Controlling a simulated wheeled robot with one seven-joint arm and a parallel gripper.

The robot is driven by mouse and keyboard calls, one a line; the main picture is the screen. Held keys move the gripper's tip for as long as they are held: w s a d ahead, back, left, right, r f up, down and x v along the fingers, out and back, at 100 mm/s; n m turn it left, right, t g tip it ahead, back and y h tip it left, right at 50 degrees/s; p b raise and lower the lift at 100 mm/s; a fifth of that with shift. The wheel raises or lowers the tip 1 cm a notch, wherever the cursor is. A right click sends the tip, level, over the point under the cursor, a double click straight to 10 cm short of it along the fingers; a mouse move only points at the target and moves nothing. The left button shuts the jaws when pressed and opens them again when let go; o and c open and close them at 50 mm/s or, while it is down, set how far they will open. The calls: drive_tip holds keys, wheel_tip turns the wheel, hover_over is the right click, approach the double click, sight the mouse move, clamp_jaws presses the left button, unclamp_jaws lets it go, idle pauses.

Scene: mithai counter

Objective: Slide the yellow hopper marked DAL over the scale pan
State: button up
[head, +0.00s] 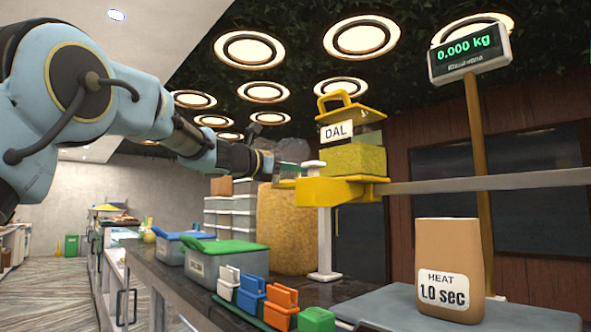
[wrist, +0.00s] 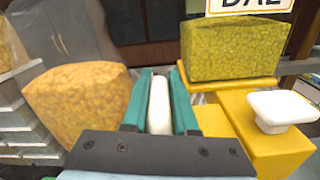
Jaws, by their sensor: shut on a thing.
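The yellow hopper (head: 353,192) with a DAL label rides at the left end of a grey rail, filled with yellow-green grain; it also shows in the wrist view (wrist: 235,95). My gripper (head: 289,171) is at the hopper's left side. In the wrist view my gripper (wrist: 160,105) has teal fingers shut on a white handle (wrist: 159,103) beside the yellow base. A second white knob (wrist: 280,108) stands on the base to the right. The scale pan (head: 385,306) is at the lower right, away from the hopper. A brown paper bag (head: 450,255) stands on it.
The grey rail (head: 490,181) runs right from the hopper, passing above the bag. The scale display (head: 470,54) reads 0.000 kg on a tall pole (head: 479,150). Coloured clips (head: 252,292) and lidded tubs (head: 222,258) line the counter. A large yellow grain sack (head: 287,225) stands behind.

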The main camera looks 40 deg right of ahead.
clamp_jaws()
drive_tip(key=shift+w, duration=0.1)
idle(0.8)
drive_tip(key=shift+s, duration=0.2)
drive_tip(key=s+a+b, duration=0.1)
drive_tip(key=s+b, duration=0.6)
drive_tip(key=s, duration=1.9)
drive_tip(key=shift+s+a, duration=0.2)
drive_tip(key=shift+a, duration=0.05)
drive_tip(key=o, duration=0.7)
unclamp_jaws()
drive_tip(key=shift+c, duration=0.2)
